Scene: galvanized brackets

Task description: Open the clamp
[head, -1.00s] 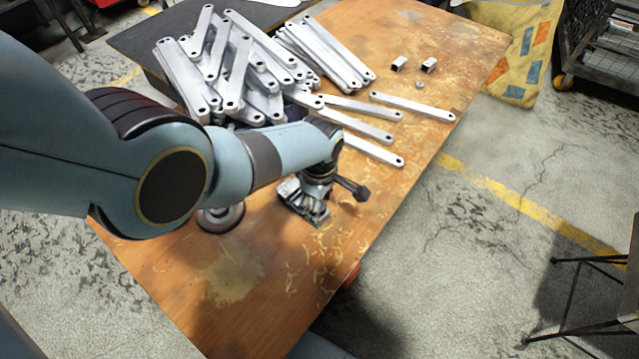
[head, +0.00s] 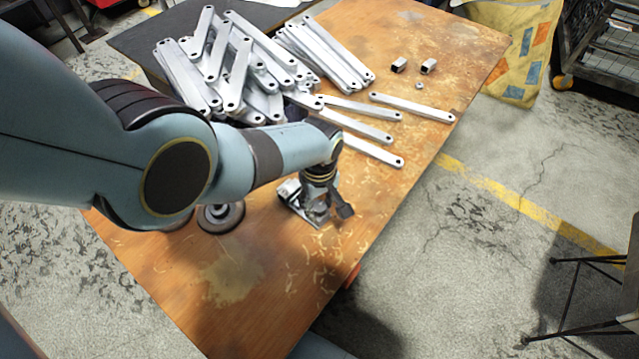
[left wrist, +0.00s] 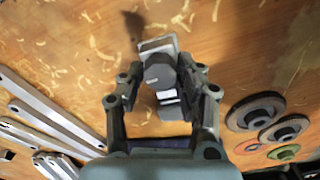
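The clamp (head: 297,191) is a small silvery metal piece on the wooden table, partly hidden under my left gripper. In the left wrist view the clamp (left wrist: 158,45) lies between the two fingers, with a grey block-like part (left wrist: 158,70) towards me. My left gripper (head: 330,212) points down over it. In the left wrist view the left gripper (left wrist: 160,75) has one finger on each side of the grey part, close to it; the fingers are partly closed and do not look pressed on it. My right gripper is in neither current view.
A pile of metal brackets (head: 235,65) covers the table's far side, with several loose brackets (head: 360,118) near the clamp. Small square tubes (head: 428,65) lie far right. The table's near part (head: 240,295) is mostly free.

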